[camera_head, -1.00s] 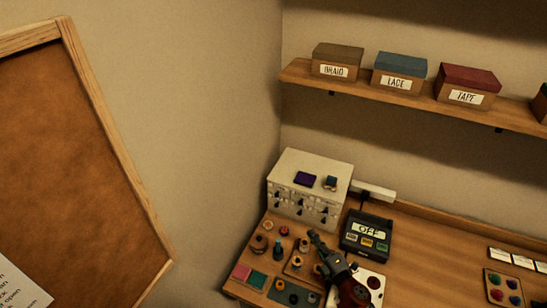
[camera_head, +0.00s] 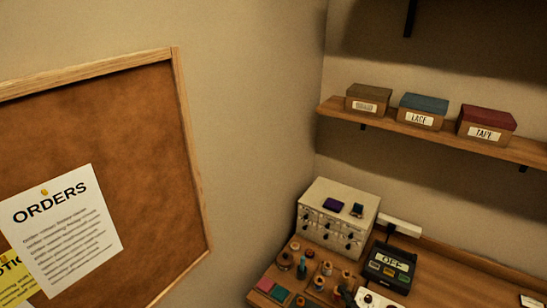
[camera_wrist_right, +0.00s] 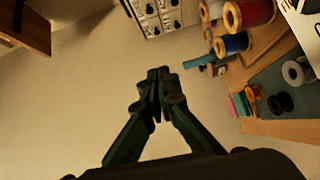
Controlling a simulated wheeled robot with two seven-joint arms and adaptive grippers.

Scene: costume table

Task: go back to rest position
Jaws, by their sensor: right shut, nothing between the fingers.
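My right gripper (camera_wrist_right: 158,76) is shut with nothing between its fingers. In the right wrist view its dark fingertips meet in front of a plain pale surface, apart from the spools and the table. In the head view only a small dark part of it (camera_head: 347,296) shows at the bottom edge, in front of the table's spools. My left gripper is in neither view.
The table holds several thread spools (camera_wrist_right: 246,14), a white drawer cabinet (camera_head: 338,218) and a dark box reading OFF (camera_head: 390,268). A shelf (camera_head: 440,133) bears labelled boxes. A corkboard (camera_head: 120,150) with an ORDERS sheet (camera_head: 62,235) hangs left. Free air surrounds the fingers.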

